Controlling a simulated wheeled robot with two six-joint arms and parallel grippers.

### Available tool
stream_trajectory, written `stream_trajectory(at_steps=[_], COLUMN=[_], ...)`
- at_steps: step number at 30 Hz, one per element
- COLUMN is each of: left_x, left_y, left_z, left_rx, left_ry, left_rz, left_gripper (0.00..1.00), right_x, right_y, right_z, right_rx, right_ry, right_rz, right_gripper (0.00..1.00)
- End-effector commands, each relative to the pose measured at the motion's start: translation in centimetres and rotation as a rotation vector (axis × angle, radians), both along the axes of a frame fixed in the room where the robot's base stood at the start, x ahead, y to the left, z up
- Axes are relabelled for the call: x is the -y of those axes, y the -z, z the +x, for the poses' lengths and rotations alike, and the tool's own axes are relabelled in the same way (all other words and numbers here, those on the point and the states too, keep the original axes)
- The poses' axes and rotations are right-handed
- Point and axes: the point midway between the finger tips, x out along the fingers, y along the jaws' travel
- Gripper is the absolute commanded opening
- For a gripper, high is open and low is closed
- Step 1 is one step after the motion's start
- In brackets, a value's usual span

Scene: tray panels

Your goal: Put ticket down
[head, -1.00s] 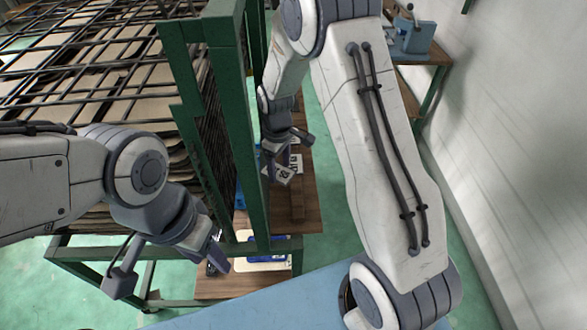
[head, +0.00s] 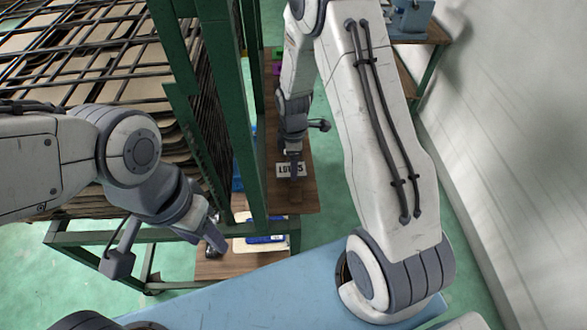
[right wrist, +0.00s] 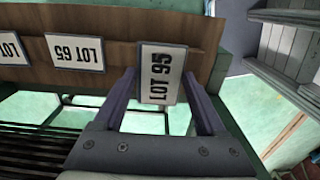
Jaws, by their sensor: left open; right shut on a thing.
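In the right wrist view, a white ticket (right wrist: 161,72) with a dark edge and the words LOT 95 stands between the fingers of my right gripper (right wrist: 163,100), which is shut on it. The ticket overlaps the wooden board (right wrist: 110,22); I cannot tell whether it touches it. In the head view a white label (head: 291,169) shows just below my right gripper (head: 293,150), over the board. Another LOT ticket (right wrist: 75,53) and part of a further one (right wrist: 12,48) show on the board, apart from the held one. My left gripper (head: 167,250) is open and empty.
A green metal frame (head: 205,90) with stacked wire racks stands left of my right arm. A blue surface (head: 270,290) lies in front. A blue and white item (head: 262,240) sits on the lower board. A wall runs along the right.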

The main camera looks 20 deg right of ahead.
Motion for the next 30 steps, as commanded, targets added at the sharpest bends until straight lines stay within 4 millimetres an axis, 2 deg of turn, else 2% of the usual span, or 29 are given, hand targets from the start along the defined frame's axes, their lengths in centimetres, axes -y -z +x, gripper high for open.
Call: stream_trajectory(at_steps=[4, 12, 23, 24, 25, 26, 30], left_x=[0.0, 0.0, 0.0, 0.0, 0.0, 0.0, 0.0], left_y=[-0.5, -1.4, -1.0, -1.0, -1.1, -1.1, -1.1], left_z=[0.0, 0.0, 0.0, 0.0, 0.0, 0.0, 0.0], left_rx=[0.0, 0.0, 0.0, -0.001, 0.0, 0.0, 0.0], left_ry=[0.0, -0.001, -0.001, -0.001, -0.001, -0.001, -0.001], left_rz=[0.0, 0.0, 0.0, 0.001, 0.0, 0.0, 0.0], left_gripper=[0.5, 0.5, 0.5, 0.5, 0.5, 0.5, 0.5], right_x=[0.2, 0.2, 0.2, 0.2, 0.2, 0.2, 0.2], right_y=[1.0, 4.1, 4.6, 4.7, 4.6, 4.5, 4.5], right_z=[-0.4, -0.3, -0.2, -0.2, -0.2, -0.2, -0.2], right_rx=[-0.004, -0.001, 0.001, 0.001, 0.001, 0.001, 0.001], right_ry=[0.0, 0.0, 0.0, 0.0, 0.0, 0.0, 0.0], right_rz=[0.0, 0.0, 0.0, 0.0, 0.0, 0.0, 0.0], right_gripper=[0.21, 0.21, 0.21, 0.77, 0.89, 1.0, 1.0])
